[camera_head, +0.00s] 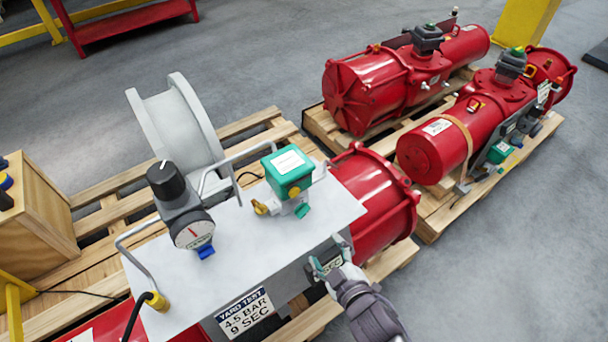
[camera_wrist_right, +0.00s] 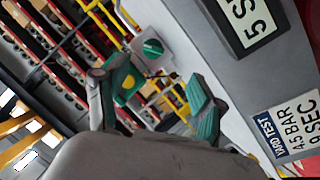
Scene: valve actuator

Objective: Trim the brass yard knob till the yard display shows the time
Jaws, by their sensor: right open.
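A small brass-coloured part (camera_head: 261,207) sits low on the left of the green-capped valve unit (camera_head: 289,172), on top of the pale grey bench box; I cannot tell for sure that it is the yard knob. A small display (camera_head: 332,266) on the box's front is partly hidden by my right gripper (camera_head: 330,256). In the wrist view the display (camera_wrist_right: 247,18) reads "5 S", cut off by the frame edge. The yard test sign (camera_head: 243,313) reads "4.5 BAR 9 SEC". My right gripper (camera_wrist_right: 160,95) is open and empty, close to the box front. My left gripper is out of view.
A black-knobbed regulator with a gauge (camera_head: 191,231) and metal handles stand on the box. A red actuator (camera_head: 376,200) lies behind it on a wooden pallet. More red actuators (camera_head: 395,85) lie on pallets at the right. Grey floor at lower right is clear.

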